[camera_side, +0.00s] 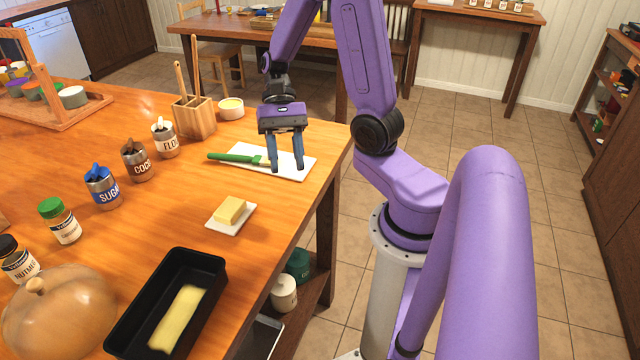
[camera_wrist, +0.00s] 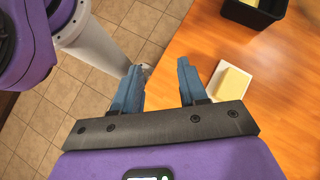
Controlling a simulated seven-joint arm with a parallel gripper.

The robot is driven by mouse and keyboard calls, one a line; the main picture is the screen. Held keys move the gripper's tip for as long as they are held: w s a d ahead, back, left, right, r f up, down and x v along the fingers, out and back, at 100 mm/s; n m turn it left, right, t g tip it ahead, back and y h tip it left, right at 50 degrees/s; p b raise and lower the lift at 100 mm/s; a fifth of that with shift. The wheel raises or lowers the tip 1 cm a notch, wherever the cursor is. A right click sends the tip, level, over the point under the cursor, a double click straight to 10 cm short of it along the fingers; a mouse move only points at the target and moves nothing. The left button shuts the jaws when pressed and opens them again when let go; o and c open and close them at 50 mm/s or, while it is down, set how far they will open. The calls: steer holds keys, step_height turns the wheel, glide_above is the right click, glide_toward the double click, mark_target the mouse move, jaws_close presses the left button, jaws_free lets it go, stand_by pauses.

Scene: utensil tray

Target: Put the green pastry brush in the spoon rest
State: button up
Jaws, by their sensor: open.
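The green pastry brush (camera_side: 236,158) shows in the side view near the far right part of the wooden counter. Its head end overlaps the flat white spoon rest (camera_side: 309,161), and its green handle sticks out past the rest's left edge. The brush tip is partly hidden behind a finger. My gripper (camera_side: 287,166) points down over the rest, its two blue fingers apart with nothing visible between them. In the wrist view my gripper (camera_wrist: 159,65) also has spread fingers, with floor and counter edge behind. Brush and rest do not show there. Finger height is hard to tell.
A butter block (camera_side: 230,210) on a small white dish and a black loaf pan (camera_side: 126,325) stand nearer the camera. A wooden utensil block (camera_side: 194,118), a white ramekin (camera_side: 231,108) and labelled jars stand left and behind. The counter edge is close on the right.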

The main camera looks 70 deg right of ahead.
steer(key=s+a+r+n+t+h, duration=0.2)
steer(key=s+a+n+t+h, duration=0.3)
steer(key=n, duration=1.7)
steer(key=s+a+h, duration=0.2)
steer(key=s+a, duration=0.1)
steer(key=s, duration=0.2)
steer(key=shift+s+a+r+n, duration=0.15)
steer(key=shift+a+r+n, duration=0.1)
steer(key=shift+n, duration=0.15)
